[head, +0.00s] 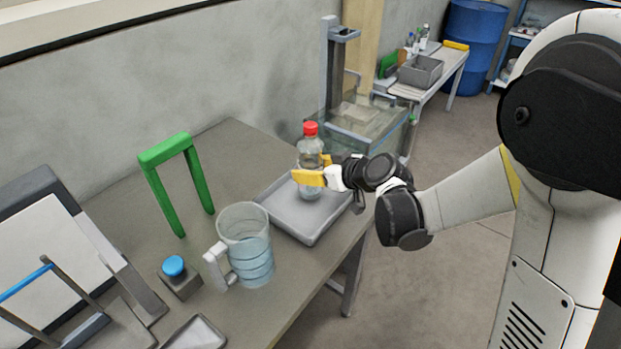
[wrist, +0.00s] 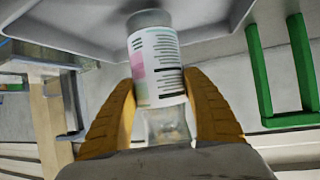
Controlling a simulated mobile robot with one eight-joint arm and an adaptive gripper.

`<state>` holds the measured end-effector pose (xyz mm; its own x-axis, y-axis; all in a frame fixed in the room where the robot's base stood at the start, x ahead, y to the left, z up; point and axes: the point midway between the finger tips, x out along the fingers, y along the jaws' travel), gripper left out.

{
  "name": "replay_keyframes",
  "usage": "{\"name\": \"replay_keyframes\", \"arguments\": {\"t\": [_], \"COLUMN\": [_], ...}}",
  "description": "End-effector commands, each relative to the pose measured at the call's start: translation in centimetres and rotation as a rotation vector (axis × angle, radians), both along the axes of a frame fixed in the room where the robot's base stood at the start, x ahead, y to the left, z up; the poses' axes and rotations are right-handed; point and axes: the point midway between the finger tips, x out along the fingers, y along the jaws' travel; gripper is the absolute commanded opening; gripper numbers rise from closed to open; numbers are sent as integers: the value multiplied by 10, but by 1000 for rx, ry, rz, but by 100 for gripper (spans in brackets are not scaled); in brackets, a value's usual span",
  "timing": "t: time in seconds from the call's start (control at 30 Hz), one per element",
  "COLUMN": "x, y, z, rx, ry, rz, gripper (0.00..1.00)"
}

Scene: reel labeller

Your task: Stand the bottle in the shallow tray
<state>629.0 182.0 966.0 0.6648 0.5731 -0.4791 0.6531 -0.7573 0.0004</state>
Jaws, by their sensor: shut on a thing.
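The bottle (head: 311,150) is clear with a red cap and stands upright over the shallow grey tray (head: 288,214). My gripper (head: 315,172) is shut on it from the right, with yellow fingers on either side of its body. In the wrist view the bottle (wrist: 158,62) shows a white printed label between the two fingers (wrist: 158,88). Its base end points to the tray (wrist: 85,22) at the top of that picture. I cannot tell whether the base touches the tray floor.
A clear measuring jug (head: 246,245) stands left of the tray. A green arch (head: 180,180), which also shows in the wrist view (wrist: 285,70), stands behind. A blue-topped button box (head: 178,277) is further left. A glass tank (head: 368,130) lies beyond the table.

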Motion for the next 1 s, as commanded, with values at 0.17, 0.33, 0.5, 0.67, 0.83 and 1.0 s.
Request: {"name": "replay_keyframes", "arguments": {"t": [0.17,0.33,0.5,0.67,0.83,1.0], "x": [0,0,0,0,0,-5], "y": [0,0,0,0,0,-5], "z": [-22,-20,-24,-23,-23,-15], "rx": [1,1,0,0,0,0], "ry": [0,0,0,0,0,0], "rz": [0,0,0,0,0,-1], "gripper": [15,15,59,77,77,77]}}
